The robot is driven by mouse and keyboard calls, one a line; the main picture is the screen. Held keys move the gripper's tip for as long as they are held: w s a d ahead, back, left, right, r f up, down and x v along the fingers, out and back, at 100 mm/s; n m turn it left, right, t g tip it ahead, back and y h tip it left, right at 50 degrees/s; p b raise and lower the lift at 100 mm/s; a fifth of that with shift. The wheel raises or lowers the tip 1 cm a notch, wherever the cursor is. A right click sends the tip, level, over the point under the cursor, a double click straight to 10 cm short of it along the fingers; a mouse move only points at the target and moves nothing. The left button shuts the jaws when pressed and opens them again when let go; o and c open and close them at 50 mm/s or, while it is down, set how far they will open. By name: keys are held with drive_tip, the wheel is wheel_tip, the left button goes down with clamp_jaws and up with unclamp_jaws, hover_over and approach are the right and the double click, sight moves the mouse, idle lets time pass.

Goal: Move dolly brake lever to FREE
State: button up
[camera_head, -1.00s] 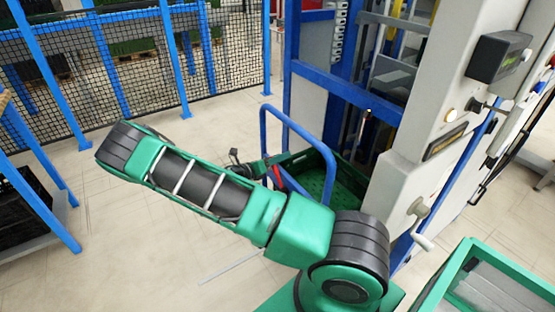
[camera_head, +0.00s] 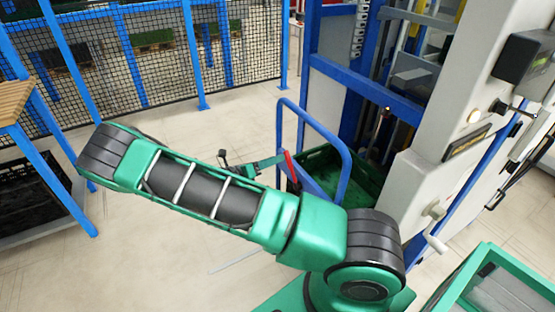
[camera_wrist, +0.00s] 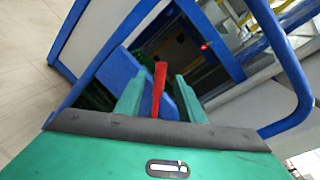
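The red brake lever (camera_head: 291,168) stands at the side of the blue dolly, below its tubular handle (camera_head: 318,125). In the wrist view the red lever (camera_wrist: 159,90) rises upright between the two green fingers of my gripper (camera_wrist: 159,98). Gaps show on both sides of the lever, so my gripper is open around it and not clamped. In the head view my gripper (camera_head: 276,163) reaches the lever from the left, small and partly behind my own arm. Any FREE marking is not readable.
A green crate (camera_head: 362,180) sits behind the dolly handle. The handle's blue tube (camera_wrist: 290,65) curves close to the right of my gripper. A white and blue lift machine (camera_head: 440,125) stands at right, and a mesh fence (camera_head: 165,55) at the back.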

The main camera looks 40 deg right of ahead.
drive_tip(key=shift+a, duration=0.1)
drive_tip(key=shift+s, duration=0.1)
drive_tip(key=c, duration=0.8)
drive_tip(key=s+m+g+y, duration=0.1)
drive_tip(key=s+d+r+m+g, duration=0.1)
drive_tip(key=m, duration=0.1)
drive_tip(key=s+d+r+m+y, duration=0.1)
drive_tip(key=m, duration=0.1)
drive_tip(key=shift+s+d+g+y, duration=0.15)
drive_tip(key=shift+s+g+y, duration=0.15)
drive_tip(key=shift+g, duration=0.1)
clamp_jaws()
drive_tip(key=s+d+r+m+y, duration=0.1)
drive_tip(key=s+r+m+y, duration=0.3)
drive_tip(key=m, duration=0.7)
drive_tip(key=s+d+r+m+y, duration=0.15)
drive_tip(key=s+m+y, duration=0.3)
drive_tip(key=m, duration=0.65)
drive_tip(key=w+a+r+m+t+y, duration=0.1)
drive_tip(key=w+r+m+t+y, duration=0.15)
drive_tip(key=m, duration=0.55)
drive_tip(key=m+t, duration=0.3)
drive_tip(key=m, duration=0.5)
hover_over(291, 166)
drive_tip(key=shift+f, duration=3.95)
